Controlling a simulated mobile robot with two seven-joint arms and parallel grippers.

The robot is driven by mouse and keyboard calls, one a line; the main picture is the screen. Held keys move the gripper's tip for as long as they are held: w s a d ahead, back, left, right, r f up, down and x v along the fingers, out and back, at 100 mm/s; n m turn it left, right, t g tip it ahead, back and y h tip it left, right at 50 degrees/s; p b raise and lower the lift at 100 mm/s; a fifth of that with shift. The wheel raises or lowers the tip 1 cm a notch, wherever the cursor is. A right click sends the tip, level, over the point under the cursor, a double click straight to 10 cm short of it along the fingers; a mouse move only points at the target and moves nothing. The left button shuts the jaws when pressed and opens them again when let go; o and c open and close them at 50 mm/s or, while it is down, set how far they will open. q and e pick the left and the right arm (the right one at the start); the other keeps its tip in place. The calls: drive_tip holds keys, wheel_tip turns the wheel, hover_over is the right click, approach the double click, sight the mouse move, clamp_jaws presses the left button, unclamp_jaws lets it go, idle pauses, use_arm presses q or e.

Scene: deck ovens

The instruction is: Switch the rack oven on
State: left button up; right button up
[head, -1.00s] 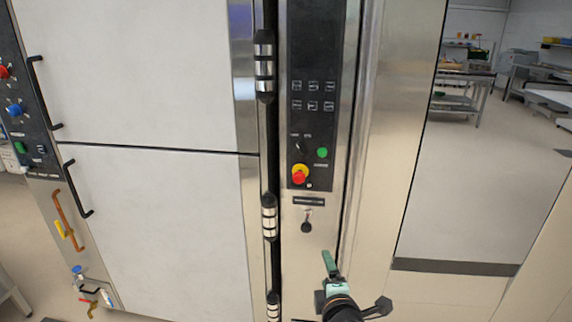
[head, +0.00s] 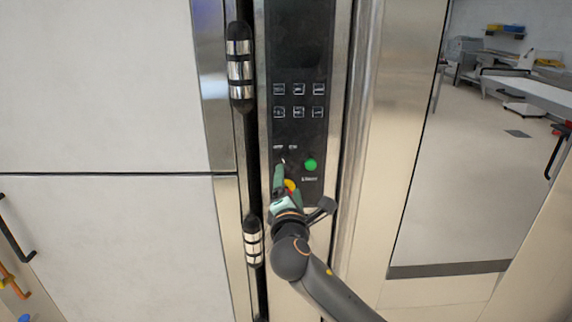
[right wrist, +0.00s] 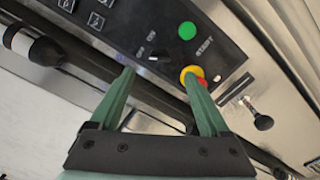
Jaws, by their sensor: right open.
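The rack oven's black control panel (head: 299,138) is on the narrow steel column. A small dark selector switch (right wrist: 153,59) with a light mark sits under two small labels. In the head view its light mark (head: 283,160) shows just above my fingertip. My right gripper (head: 287,181) is in front of the lower panel. In the right wrist view my right gripper (right wrist: 158,72) has its green fingers apart, with the switch beyond the gap between the tips. I cannot tell whether they touch the panel. My left gripper is not in view.
A green START button (head: 310,165) is right of the switch. A red and yellow stop button (right wrist: 192,76) is close by the right fingertip, partly hidden. A black knob (right wrist: 263,122) stands out lower down. Door hinges (head: 240,62) line the column's left side.

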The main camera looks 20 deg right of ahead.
sight(287, 164)
drive_tip(key=x, duration=0.9)
drive_tip(key=shift+w+f, duration=0.1)
drive_tip(key=shift+w, duration=0.05)
clamp_jaws()
idle(0.5)
